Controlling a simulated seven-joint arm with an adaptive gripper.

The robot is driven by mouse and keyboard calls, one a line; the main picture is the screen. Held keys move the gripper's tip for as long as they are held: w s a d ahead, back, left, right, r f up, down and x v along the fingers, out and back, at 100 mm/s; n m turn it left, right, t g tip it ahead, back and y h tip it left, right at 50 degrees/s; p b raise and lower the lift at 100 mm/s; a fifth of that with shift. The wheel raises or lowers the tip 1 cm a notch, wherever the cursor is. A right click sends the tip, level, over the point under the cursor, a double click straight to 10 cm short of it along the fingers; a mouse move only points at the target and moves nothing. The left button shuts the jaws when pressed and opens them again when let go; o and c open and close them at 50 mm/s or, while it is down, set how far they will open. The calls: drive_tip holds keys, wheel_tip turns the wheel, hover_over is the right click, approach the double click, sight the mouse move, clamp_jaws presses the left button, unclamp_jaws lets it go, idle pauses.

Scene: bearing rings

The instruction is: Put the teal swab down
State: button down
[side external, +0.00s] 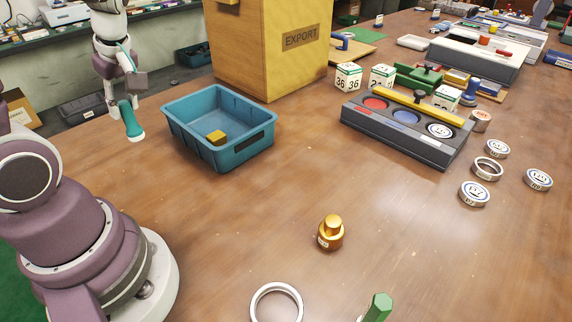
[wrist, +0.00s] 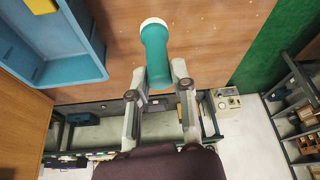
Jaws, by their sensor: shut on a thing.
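The teal swab (side external: 130,118) hangs from my gripper (side external: 130,82) at the left of the side view, its white end pointing down. It looks held above the far-left edge of the wooden table, left of the blue bin (side external: 218,130); I cannot tell its exact height. In the wrist view the teal swab (wrist: 158,60) sits between the two fingers of my gripper (wrist: 160,74), its white end away from the palm. The fingers are shut on its near part.
A brass weight (side external: 330,232), a steel ring (side external: 276,302) and a green-topped piece (side external: 378,307) stand in front. A three-well tray (side external: 405,135) is at right. The table's middle is clear.

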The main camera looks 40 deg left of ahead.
wheel_tip(320, 180, down, 11)
drive_tip(key=shift+r, duration=0.15)
idle(0.4)
drive_tip(key=c, duration=0.9)
unclamp_jaws()
drive_tip(key=shift+c, duration=0.2)
drive_tip(key=w+d+r+m, duration=0.1)
drive_tip(key=d+r, duration=0.4)
drive_tip(key=r, duration=0.6)
drive_tip(key=d+r+m+t+h, duration=0.2)
drive_tip(key=d+m, duration=0.4)
drive_tip(key=m, duration=0.3)
drive_tip(key=w+d+r+m+t+h, duration=0.1)
drive_tip(key=d+r+m+t+h, duration=0.1)
drive_tip(key=d+m, duration=0.5)
drive_tip(key=r+m+t, duration=0.1)
drive_tip(key=m+t, duration=0.1)
drive_tip(key=m, duration=0.1)
drive_tip(key=shift+h, duration=0.3)
